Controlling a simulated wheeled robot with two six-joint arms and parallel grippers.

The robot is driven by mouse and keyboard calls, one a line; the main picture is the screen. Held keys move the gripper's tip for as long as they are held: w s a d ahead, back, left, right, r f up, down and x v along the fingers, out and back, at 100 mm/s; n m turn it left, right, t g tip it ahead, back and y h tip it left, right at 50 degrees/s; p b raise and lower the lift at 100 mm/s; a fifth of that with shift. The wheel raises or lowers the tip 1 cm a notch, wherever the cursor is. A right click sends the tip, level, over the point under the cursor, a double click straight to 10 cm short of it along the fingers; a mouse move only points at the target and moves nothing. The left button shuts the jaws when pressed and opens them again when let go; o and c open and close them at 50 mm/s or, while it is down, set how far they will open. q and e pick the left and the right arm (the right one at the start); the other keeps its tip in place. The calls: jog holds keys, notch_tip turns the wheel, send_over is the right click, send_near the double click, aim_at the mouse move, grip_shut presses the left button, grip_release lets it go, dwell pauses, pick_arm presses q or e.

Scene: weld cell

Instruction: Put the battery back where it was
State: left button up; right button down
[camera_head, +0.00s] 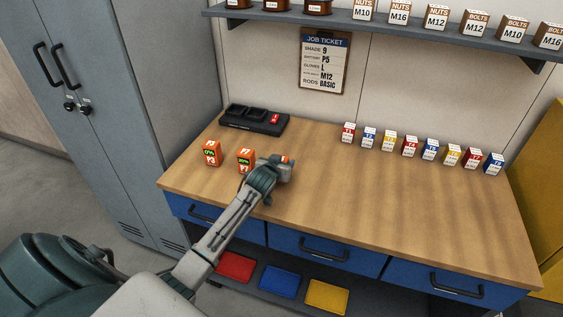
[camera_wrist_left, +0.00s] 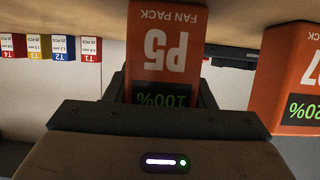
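An orange fan-pack battery marked P5, reading 100% (camera_wrist_left: 162,45), fills the space between the fingers of my left gripper (camera_wrist_left: 160,95) in the left wrist view. The fingers sit against both its sides. In the head view my left gripper (camera_head: 284,168) is at the left part of the bench, and only a small orange bit of the battery (camera_head: 285,158) shows. I cannot tell whether the battery touches the bench. A black charger (camera_head: 240,125) with a red mark stands behind at the back left. My right gripper is not in view.
Battery P7 (camera_head: 245,158) stands just left of my left gripper, with another orange battery (camera_head: 211,153) further left. Several small labelled boxes (camera_head: 410,146) line the back right of the workbench (camera_head: 380,215). A job ticket (camera_head: 325,60) reads battery P5. The bench's middle is clear.

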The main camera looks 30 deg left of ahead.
pick_arm(q)
jog(key=o, duration=0.4)
jog(key=shift+r, duration=0.15)
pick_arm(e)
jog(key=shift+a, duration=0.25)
pick_arm(q)
jog(key=shift+s+d+r, duration=0.1)
jog(key=shift+s+d, duration=0.05)
jog(key=shift+s, duration=0.45)
jog(key=b+v, duration=0.2)
jog(key=v, duration=0.9)
jog(key=shift+b, duration=0.3)
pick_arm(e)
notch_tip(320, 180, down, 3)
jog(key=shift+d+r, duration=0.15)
